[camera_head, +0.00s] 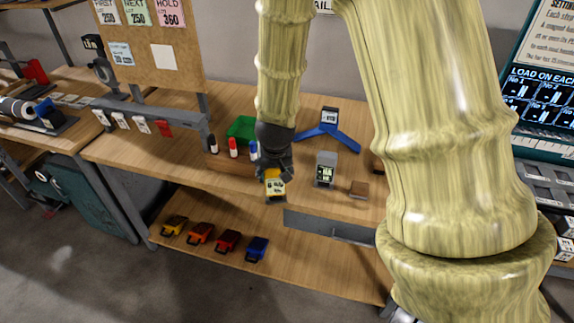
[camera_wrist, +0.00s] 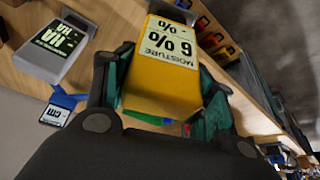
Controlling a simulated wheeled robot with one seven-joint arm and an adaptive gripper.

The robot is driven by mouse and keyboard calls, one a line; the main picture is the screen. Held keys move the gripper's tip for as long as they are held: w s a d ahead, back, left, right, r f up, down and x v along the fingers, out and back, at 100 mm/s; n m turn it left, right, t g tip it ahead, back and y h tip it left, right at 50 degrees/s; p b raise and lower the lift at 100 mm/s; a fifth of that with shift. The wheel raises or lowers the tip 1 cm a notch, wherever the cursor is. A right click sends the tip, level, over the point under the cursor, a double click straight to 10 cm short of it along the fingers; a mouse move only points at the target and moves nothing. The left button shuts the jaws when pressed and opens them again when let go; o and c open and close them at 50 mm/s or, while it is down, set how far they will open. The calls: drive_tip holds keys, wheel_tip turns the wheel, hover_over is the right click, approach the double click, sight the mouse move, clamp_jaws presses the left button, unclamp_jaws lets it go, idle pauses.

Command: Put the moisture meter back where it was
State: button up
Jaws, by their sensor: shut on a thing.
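The moisture meter (camera_wrist: 166,70) is a yellow box with a pale label reading "MOISTURE" and "%". My gripper (camera_wrist: 165,95) is shut on it, one finger on each side, in the wrist view. In the head view the yellow meter (camera_head: 275,186) hangs from my gripper (camera_head: 274,172) at the front edge of the wooden bench. I cannot tell whether the meter touches the bench. A grey device with a display (camera_head: 325,170) stands on the bench just right of it and also shows at upper left in the wrist view (camera_wrist: 58,48).
A blue stand (camera_head: 328,132) is at the back and a small brown block (camera_head: 358,189) at right. Several coloured items, including a blue one (camera_head: 257,248), line the lower shelf.

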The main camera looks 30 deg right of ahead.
drive_tip(key=w+d+f+p, duration=0.5)
drive_tip(key=w+d, duration=0.5)
drive_tip(key=d, duration=0.1)
idle(0.4)
drive_tip(key=shift+a, duration=0.1)
drive_tip(key=shift+s, duration=0.1)
drive_tip(key=o, duration=1)
drive_tip(key=shift+f, duration=0.1)
drive_tip(key=shift+c, duration=0.2)
